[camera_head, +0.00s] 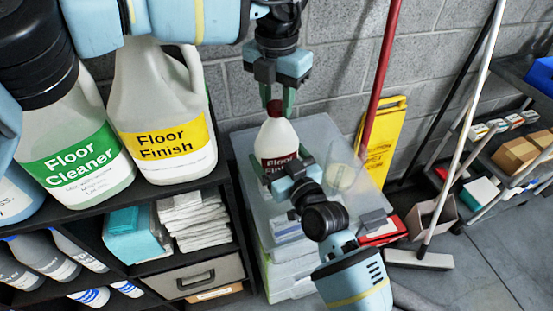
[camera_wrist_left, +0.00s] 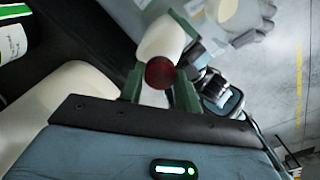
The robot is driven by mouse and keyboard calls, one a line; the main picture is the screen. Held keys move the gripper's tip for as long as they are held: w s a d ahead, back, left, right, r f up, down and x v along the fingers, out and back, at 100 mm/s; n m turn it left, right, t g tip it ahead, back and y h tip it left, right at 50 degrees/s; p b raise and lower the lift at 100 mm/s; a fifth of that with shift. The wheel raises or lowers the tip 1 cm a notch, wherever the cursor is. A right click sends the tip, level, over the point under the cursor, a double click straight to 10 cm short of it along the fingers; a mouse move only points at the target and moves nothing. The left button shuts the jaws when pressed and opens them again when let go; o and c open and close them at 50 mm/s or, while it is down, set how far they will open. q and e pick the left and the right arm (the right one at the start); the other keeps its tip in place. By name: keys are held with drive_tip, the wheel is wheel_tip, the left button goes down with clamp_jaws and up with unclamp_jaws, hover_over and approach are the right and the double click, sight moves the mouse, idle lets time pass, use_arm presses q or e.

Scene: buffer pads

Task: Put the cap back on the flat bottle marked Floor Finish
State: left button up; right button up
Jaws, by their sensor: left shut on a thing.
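A white bottle (camera_head: 279,140) with a dark red label, its lettering partly covered, stands on a translucent lidded bin. A dark red cap (camera_head: 274,107) is at its mouth; I cannot tell whether it is seated. My left gripper (camera_head: 281,100) comes down from above, its green fingers shut on the cap. In the left wrist view the cap (camera_wrist_left: 160,72) lies between the fingers, in line with the white bottle (camera_wrist_left: 163,40). My right gripper (camera_head: 297,172) is at the bottle's lower right side, covering part of the label; its grip on the bottle is unclear.
A black shelf (camera_head: 232,190) at left holds a large Floor Finish jug (camera_head: 165,115) with a yellow label and a Floor Cleaner jug (camera_head: 75,150). A clear cup (camera_head: 343,175) stands right of the bottle on the bin lid (camera_head: 322,130). A red pole (camera_head: 383,60) and yellow sign (camera_head: 383,140) stand behind.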

use_arm(q)
drive_tip(key=m, duration=0.8)
drive_tip(key=shift+m, duration=0.3)
drive_tip(key=o, duration=1.1)
drive_tip(key=shift+o, duration=0.2)
wheel_tip(320, 180, up, 12)
use_arm(e)
drive_tip(key=o, duration=1.6)
